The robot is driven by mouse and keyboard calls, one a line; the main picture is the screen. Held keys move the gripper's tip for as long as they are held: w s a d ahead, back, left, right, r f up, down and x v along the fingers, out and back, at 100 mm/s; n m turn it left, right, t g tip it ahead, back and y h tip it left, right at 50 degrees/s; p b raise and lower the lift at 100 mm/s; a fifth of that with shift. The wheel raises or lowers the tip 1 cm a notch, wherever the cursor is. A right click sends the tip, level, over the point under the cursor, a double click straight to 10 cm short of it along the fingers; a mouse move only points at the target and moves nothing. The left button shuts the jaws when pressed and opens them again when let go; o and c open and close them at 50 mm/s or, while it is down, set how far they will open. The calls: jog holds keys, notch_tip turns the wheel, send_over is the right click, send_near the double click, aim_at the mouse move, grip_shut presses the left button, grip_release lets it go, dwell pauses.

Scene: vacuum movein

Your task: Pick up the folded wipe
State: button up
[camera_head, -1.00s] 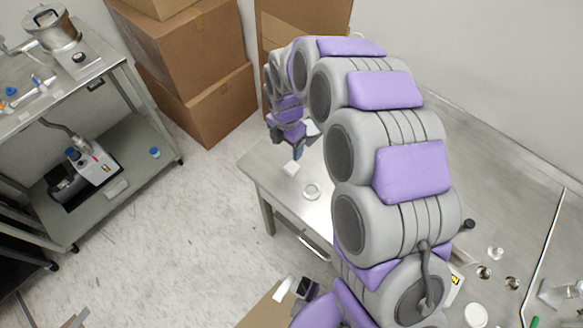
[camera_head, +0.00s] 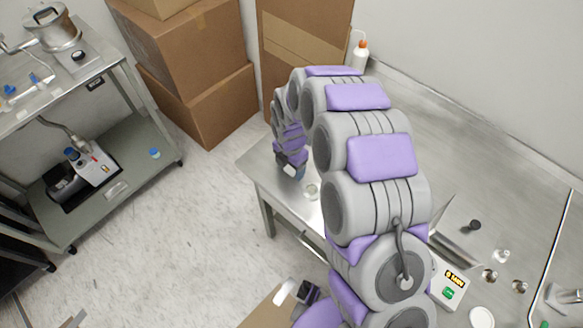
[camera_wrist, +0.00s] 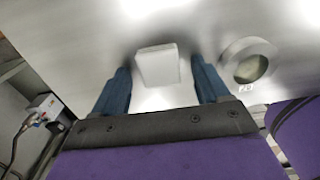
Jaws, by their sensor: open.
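The folded wipe (camera_wrist: 158,65) is a small white square pad lying on the steel table (camera_wrist: 85,25) in the wrist view. My gripper (camera_wrist: 160,80) is open, with one blue finger on each side of the wipe. A gap shows between the wipe and each finger. I cannot tell how far the fingertips are above the table. In the head view my gripper (camera_head: 291,172) is low over the table's near left corner, and my arm and gripper hide the wipe there.
Cardboard boxes (camera_head: 200,100) stand behind, and a shelf cart (camera_head: 120,170) is at left.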

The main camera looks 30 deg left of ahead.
jog(key=shift+c, duration=0.4)
jog(key=c, duration=1.1)
jog(key=shift+r, duration=0.1)
jog(key=shift+r, duration=0.4)
notch_tip(320, 180, up, 3)
jog(key=shift+p, duration=0.55)
jog(key=s+d, duration=0.3)
jog(key=s, duration=0.1)
jog(key=s+d+p, duration=0.1)
jog(key=s+d, duration=0.2)
jog(key=s, duration=0.2)
jog(key=s+d+r+p, duration=0.1)
jog(key=s+d, duration=0.2)
jog(key=s, duration=0.1)
jog(key=shift+s+r, duration=0.1)
jog(key=shift+s, duration=0.1)
